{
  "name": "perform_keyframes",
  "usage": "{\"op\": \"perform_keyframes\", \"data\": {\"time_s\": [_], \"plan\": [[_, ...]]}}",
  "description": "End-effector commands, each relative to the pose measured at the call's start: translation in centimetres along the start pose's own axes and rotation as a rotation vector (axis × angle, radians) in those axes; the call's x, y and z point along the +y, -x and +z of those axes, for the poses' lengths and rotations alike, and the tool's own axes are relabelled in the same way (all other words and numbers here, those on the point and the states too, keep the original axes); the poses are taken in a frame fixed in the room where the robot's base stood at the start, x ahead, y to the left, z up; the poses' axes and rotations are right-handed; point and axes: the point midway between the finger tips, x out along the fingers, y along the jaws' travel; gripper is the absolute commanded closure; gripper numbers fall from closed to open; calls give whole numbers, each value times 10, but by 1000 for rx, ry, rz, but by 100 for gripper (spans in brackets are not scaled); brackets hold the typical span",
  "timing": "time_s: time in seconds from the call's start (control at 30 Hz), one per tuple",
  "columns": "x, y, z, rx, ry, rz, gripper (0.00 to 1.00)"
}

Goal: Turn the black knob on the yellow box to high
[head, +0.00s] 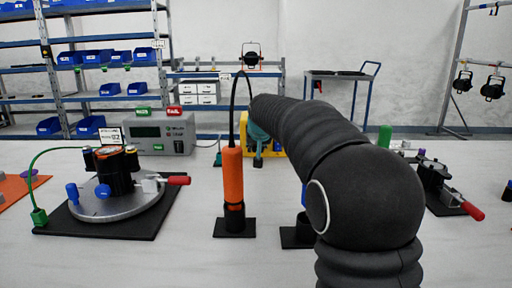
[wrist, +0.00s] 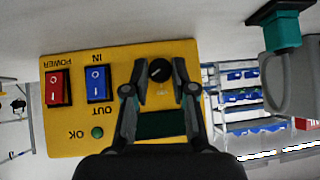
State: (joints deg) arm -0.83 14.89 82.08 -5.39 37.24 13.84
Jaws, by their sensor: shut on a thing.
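The yellow box (wrist: 75,120) fills the left and middle of the wrist view, with its lettering upside down. It also shows in the head view (head: 277,149), largely hidden behind my arm. The round black knob (wrist: 159,69) is on its face, with a small pale mark on it. My gripper (wrist: 159,77) has one finger on each side of the knob and is shut on it. Any scale or "high" label around the knob is too small or hidden to read.
The box face has a red POWER switch (wrist: 57,88), a blue switch (wrist: 96,84) and a green OK light (wrist: 97,132). A teal thing on a black base (wrist: 282,30) stands close by. An orange-handled tool (head: 232,178) stands upright left of my arm.

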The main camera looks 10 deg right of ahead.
Motion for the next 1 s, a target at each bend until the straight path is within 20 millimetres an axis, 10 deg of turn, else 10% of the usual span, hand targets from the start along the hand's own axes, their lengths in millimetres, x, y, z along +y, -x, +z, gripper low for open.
{"op": "perform_keyframes", "data": {"time_s": [0.03, 0.07, 0.17, 0.57, 1.0], "plan": [[0, 0, 1, -1, 0, 0, 100], [0, 0, 0, -1, 0, 0, 72], [0, 0, 0, -1, 0, 0, 50], [0, 7, 0, 1, 0, 0, 50], [-1, 86, 0, 2, 0, -1, 50]]}}
